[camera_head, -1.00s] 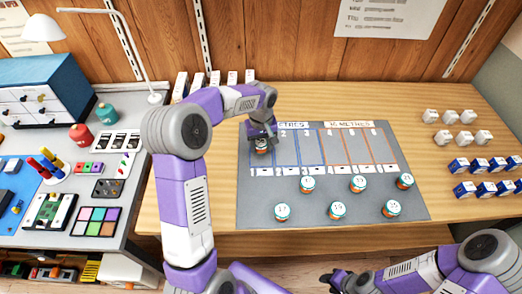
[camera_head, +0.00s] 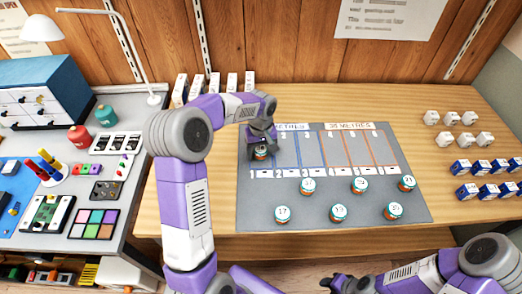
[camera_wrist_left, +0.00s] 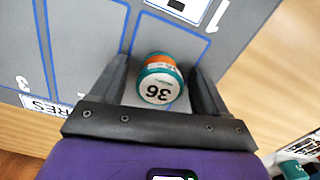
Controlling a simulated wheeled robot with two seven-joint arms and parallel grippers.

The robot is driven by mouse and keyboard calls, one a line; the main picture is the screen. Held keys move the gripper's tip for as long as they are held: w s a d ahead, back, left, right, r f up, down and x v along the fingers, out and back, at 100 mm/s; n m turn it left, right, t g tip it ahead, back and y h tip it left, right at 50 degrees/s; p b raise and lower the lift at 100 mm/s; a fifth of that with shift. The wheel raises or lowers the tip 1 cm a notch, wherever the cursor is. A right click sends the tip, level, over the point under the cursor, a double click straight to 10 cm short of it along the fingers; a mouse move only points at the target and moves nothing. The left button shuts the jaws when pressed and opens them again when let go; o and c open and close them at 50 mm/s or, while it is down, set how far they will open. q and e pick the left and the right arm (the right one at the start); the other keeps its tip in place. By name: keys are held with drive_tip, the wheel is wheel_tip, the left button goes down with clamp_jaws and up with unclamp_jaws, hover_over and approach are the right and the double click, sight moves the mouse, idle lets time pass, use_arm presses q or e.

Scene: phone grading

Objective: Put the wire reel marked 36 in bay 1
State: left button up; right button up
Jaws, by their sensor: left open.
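The wire reel marked 36 (camera_wrist_left: 160,80) has a white top, teal rim and orange side. It stands in the blue-outlined leftmost bay, bay 1 (camera_wrist_left: 197,44), and also shows in the head view (camera_head: 261,154). My left gripper (camera_head: 262,146) is over that bay. In the left wrist view its fingers (camera_wrist_left: 160,85) are open on either side of the reel, with a visible gap at each side. My right gripper (camera_head: 340,284) is low in the head view, away from the mat; its fingers are too small to read.
Several other reels, such as one marked 17 (camera_head: 283,214), stand on the front of the grey mat (camera_head: 245,205). The other bays look empty. White blocks (camera_head: 448,138) and blue-and-white boxes (camera_head: 482,165) stand at the right. White boxes (camera_head: 214,82) line the back.

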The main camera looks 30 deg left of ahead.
sight(261, 150)
use_arm(q)
wheel_tip(261, 150, up, 12)
drive_tip(key=p, duration=0.4)
drive_tip(key=shift+r, duration=0.2)
drive_tip(key=shift+s+f, duration=0.1)
